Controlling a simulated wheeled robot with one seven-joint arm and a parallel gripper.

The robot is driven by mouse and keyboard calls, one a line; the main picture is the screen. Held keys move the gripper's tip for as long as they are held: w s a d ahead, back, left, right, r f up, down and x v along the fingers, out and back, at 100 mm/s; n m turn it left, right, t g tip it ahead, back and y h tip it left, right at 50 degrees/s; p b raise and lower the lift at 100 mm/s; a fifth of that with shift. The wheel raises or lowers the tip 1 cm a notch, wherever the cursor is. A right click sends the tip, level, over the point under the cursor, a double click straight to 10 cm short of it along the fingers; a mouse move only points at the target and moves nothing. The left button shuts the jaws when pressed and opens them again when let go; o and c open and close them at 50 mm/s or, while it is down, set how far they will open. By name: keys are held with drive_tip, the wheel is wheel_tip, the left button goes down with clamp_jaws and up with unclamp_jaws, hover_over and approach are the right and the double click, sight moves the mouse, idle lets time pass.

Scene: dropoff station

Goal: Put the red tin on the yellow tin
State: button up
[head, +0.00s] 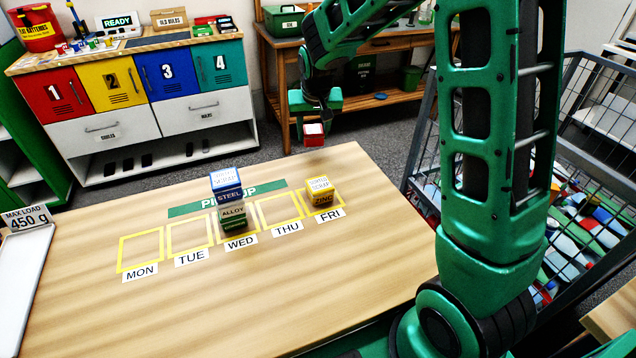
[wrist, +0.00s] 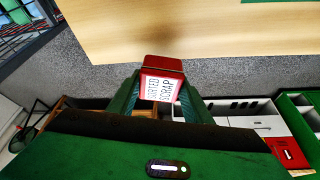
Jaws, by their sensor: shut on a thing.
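The red tin (head: 314,134) is held in my gripper (head: 315,122), above the far edge of the table and beyond the yellow tin. In the wrist view the red tin (wrist: 162,80), with a white label reading "SORTED SCRAP", sits between the two green fingers (wrist: 160,97). The yellow tin (head: 321,193) stands alone on the FRI square of the table, apart from the red tin. It does not show in the wrist view.
The MON, TUE and THU squares are empty. A wire cage (head: 425,150) of scrap stands right of the table (head: 250,310). A white tray (head: 22,280) lies at left.

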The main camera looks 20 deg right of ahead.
drive_tip(key=s+a+r+n+g+y, duration=0.25)
drive_tip(key=s+a+r+n, duration=0.35)
drive_tip(key=s+a+n, duration=0.3)
drive_tip(key=s+a+r+n+g+y, duration=0.25)
drive_tip(key=s+a+r+n, duration=0.35)
drive_tip(key=s+n, duration=0.55)
drive_tip(key=shift+t+y, duration=0.3)
drive_tip(key=shift+t, duration=0.1)
drive_tip(key=w+d+f, duration=0.1)
drive_tip(key=d+f, duration=0.1)
drive_tip(key=d, duration=0.1)
drive_tip(key=w+d+f, duration=0.1)
drive_tip(key=d+f, duration=0.2)
drive_tip(key=w+d+f, duration=0.1)
drive_tip(key=d+f, duration=0.1)
drive_tip(key=d, duration=0.1)
drive_tip(key=shift+w+d+f, duration=0.1)
drive_tip(key=shift+d+f, duration=0.1)
drive_tip(key=shift+d, duration=0.2)
drive_tip(key=shift+f, duration=2)
drive_tip(key=o, duration=1.2)
